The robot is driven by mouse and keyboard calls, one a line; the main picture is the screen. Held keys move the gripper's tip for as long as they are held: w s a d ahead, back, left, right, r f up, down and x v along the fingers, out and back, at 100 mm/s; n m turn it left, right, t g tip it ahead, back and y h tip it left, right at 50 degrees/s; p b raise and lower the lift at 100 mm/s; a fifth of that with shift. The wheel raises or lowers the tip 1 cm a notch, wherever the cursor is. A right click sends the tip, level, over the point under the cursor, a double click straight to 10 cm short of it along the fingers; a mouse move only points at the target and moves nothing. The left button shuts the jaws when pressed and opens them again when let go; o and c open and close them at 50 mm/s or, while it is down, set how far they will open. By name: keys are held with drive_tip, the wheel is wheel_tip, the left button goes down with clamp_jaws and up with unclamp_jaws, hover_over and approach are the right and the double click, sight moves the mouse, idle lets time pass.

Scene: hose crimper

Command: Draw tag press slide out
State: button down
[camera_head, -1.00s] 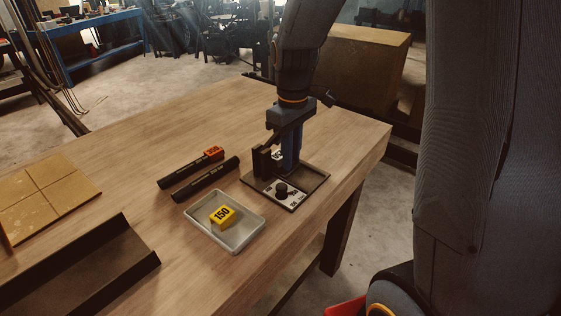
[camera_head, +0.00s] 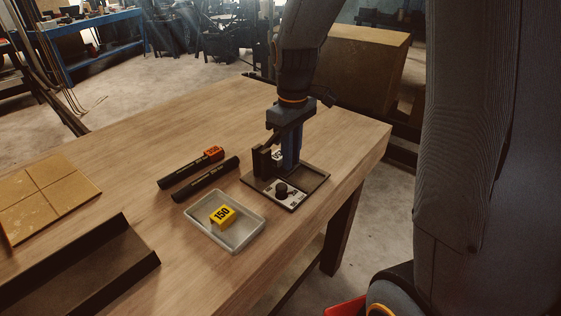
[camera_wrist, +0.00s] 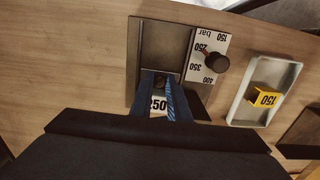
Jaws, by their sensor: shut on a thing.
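The tag press (camera_head: 318,181) stands near the table's right edge, with a dark base, a dark upright block (camera_head: 262,161) and a light dial plate with a black knob (camera_head: 282,189). In the wrist view the dial plate (camera_wrist: 211,45) carries pressure numbers, and the black knob (camera_wrist: 215,61) sits beside them. My gripper (camera_head: 290,163) points down at the press. In the wrist view its blue fingers (camera_wrist: 165,85) are shut on a small dark part of the press slide, mostly hidden between the tips. A white 250 label (camera_wrist: 158,104) shows between the fingers.
A grey tray (camera_head: 239,245) holds a yellow 150 tag (camera_head: 222,215). A dark trough (camera_head: 80,262) and a tan tile board (camera_head: 45,197) lie at left. The table's back is clear.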

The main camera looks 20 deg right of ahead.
drive_tip(key=shift+s+d+p, duration=0.5)
drive_tip(key=shift+s+d, duration=0.2)
drive_tip(key=shift+s, duration=0.35)
drive_tip(key=shift+s+d+p, duration=0.45)
drive_tip(key=shift+s+d, duration=0.2)
drive_tip(key=shift+s, duration=0.35)
drive_tip(key=shift+s+d+p, duration=0.5)
drive_tip(key=shift+s+d, duration=0.2)
drive_tip(key=shift+s, duration=0.35)
idle(0.3)
drive_tip(key=c, duration=1)
unclamp_jaws()
drive_tip(key=shift+r, duration=0.1)
wheel_tip(320, 180, up, 9)
drive_tip(key=p, duration=0.8)
idle(0.3)
